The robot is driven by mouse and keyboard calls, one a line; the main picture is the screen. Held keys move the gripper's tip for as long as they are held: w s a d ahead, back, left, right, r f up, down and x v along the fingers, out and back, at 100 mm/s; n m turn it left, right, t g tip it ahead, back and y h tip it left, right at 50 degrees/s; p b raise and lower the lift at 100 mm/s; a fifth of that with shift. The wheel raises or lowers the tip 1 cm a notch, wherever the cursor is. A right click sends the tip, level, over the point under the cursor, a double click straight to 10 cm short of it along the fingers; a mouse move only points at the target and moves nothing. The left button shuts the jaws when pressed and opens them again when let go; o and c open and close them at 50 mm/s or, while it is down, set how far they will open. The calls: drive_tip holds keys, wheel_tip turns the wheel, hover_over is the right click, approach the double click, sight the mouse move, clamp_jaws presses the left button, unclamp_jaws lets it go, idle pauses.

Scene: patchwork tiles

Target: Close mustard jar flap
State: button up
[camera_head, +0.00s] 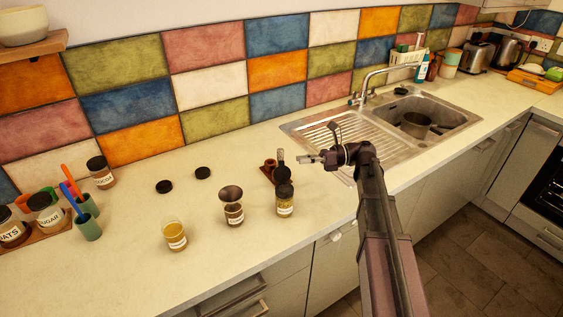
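A small glass jar (285,207) with yellowish-green contents and a pale label stands upright on the counter. It has a dark top, and a dark round piece, apparently its flap, rises above it. The label is too small to read, so I cannot confirm it is the mustard. An open glass jar with yellow contents (175,237) stands farther left. My gripper (311,158) is to the right of the dark-topped jar and farther back, pointing left, apart from it. Its fingers are too small to tell whether they are open.
A jar with a funnel (233,206) stands between the two jars. Two dark lids (164,187) (203,173) lie behind. A small brown rack (268,172) with a dark bottle is behind the dark-topped jar. The sink (425,120) is right. The front counter is clear.

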sight(281, 162)
drive_tip(key=shift+x, duration=3.35)
clamp_jaws()
